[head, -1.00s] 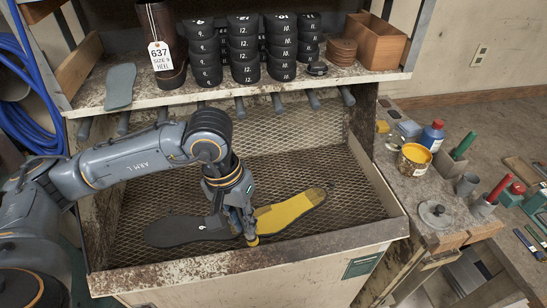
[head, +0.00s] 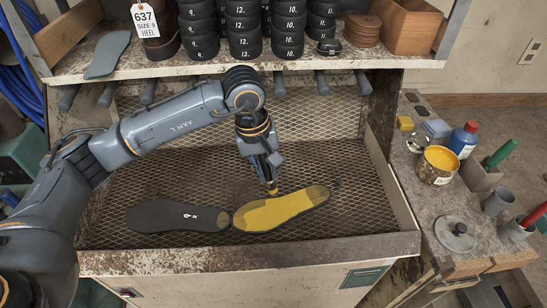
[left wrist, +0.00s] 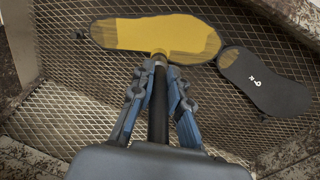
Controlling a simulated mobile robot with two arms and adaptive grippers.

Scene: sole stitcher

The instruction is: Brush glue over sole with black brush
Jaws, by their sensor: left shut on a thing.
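A sole (head: 280,209) coated in yellow glue lies on the mesh bed, with thinner, darker patches at both ends; it also shows in the left wrist view (left wrist: 160,36). My right gripper is in no view.
An open glue pot (head: 437,166), a blue bottle (head: 463,139) and a round lid (head: 451,234) stand on the right bench. A raised metal rim (head: 250,251) borders the mesh bed.

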